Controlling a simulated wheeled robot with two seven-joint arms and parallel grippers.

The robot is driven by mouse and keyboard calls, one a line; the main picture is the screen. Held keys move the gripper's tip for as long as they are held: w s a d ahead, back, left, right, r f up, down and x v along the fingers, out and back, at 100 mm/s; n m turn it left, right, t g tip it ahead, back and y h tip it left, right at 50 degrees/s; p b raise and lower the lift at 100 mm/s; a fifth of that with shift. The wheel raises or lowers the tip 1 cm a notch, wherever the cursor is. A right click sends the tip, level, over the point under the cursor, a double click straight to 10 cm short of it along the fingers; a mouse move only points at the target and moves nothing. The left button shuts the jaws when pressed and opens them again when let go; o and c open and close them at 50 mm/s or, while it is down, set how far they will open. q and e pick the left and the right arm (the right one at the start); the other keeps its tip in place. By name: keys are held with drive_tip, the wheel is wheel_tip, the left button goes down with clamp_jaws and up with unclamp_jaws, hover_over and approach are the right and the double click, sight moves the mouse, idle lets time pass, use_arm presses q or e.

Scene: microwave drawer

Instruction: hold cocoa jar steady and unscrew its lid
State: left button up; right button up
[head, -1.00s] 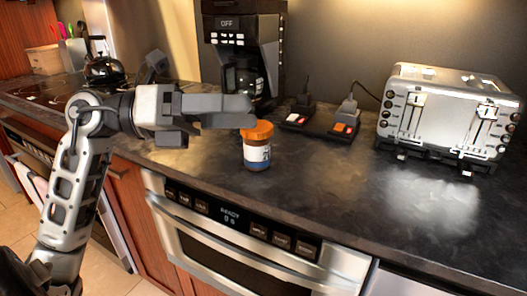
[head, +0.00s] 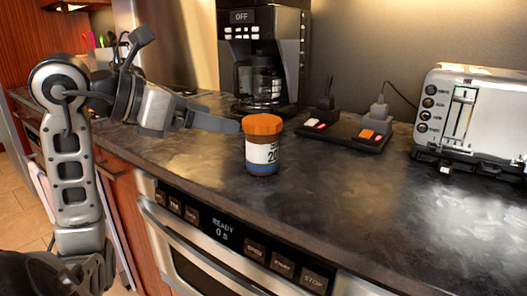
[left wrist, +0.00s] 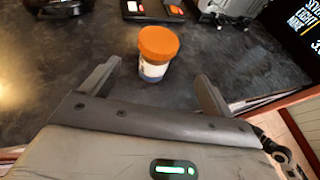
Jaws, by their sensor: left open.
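The cocoa jar (head: 262,155) stands upright on the dark counter, with a white and blue label. Its orange lid (head: 262,124) is on top. My left gripper (head: 212,123) is just left of the jar in the head view. In the left wrist view the left gripper (left wrist: 158,82) is open, with the jar (left wrist: 154,69) and its orange lid (left wrist: 158,43) ahead, roughly centred between and slightly beyond the fingertips. I see no grip on the jar. My right gripper is in neither view.
A coffee maker (head: 264,60) stands behind the jar. A black power strip (head: 343,135) with plugs lies behind right, and a silver toaster (head: 470,115) stands at the right. The microwave drawer (head: 235,245) is under the counter's front edge. Counter right of the jar is clear.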

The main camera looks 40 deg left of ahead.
sight(247, 126)
use_arm(q)
drive_tip(key=x, duration=0.7)
drive_tip(key=shift+a+x, duration=0.15)
drive_tip(key=shift+x, duration=1.2)
drive_tip(key=shift+a+x, duration=0.1)
drive_tip(key=shift+x, duration=1.2)
drive_tip(key=shift+f, duration=0.15)
drive_tip(key=c, duration=1.2)
